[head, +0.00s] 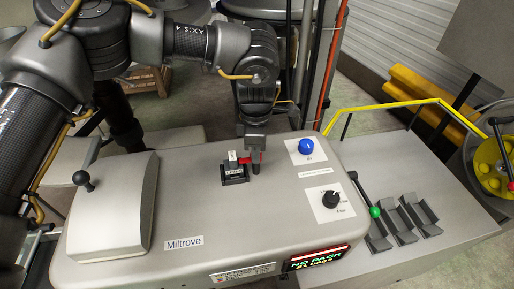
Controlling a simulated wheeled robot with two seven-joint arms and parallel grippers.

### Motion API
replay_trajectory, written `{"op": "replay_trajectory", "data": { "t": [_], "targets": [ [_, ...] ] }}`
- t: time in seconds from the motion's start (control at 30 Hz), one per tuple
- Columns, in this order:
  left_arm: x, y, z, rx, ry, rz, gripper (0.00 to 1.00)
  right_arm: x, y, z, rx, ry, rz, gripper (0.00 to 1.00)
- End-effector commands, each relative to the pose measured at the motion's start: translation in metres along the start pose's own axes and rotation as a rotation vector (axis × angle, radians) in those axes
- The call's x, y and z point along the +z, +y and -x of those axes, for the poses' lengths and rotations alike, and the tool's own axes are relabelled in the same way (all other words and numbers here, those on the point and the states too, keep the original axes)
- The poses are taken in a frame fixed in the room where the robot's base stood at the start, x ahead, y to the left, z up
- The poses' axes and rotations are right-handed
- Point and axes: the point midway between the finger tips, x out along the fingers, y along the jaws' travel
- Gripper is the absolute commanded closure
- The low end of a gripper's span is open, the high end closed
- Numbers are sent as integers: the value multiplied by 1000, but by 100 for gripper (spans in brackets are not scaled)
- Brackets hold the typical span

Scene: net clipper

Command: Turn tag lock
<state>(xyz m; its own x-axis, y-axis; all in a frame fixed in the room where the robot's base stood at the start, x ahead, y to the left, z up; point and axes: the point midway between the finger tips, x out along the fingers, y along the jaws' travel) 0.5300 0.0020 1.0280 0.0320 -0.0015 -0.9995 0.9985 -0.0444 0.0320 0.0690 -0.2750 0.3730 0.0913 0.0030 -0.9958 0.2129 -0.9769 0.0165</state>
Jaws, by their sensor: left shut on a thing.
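The tag lock (234,176) appears to be the small black block with a white labelled upright, on top of the grey machine housing (210,220). A small red piece (243,160) sticks out from its right side. My left gripper (256,163) comes down from above, just right of the block, and is shut on the red piece. The fingertips partly hide where the red piece is held. My right gripper is not in view.
A blue button (306,147) and a black rotary knob (331,200) lie to the right. A lidded cover with a black ball lever (83,179) is at left. A lit display (317,258) faces front. A green-tipped lever (375,211) stands beside dark trays (405,222).

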Motion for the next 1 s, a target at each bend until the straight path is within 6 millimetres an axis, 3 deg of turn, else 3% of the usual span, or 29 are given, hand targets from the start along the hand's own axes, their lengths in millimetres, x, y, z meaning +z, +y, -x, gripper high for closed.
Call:
{"op": "replay_trajectory", "data": {
  "t": [0.07,0.1,0.23,0.63,1.0],
  "targets": [
    [0,2,2,7,-1,2,95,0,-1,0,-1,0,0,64],
    [0,2,2,6,-1,2,67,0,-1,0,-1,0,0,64],
    [0,1,2,4,-1,2,51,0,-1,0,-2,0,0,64],
    [0,2,10,5,0,2,51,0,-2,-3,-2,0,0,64],
    [0,2,79,6,-1,4,51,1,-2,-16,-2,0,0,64]
  ]
}}
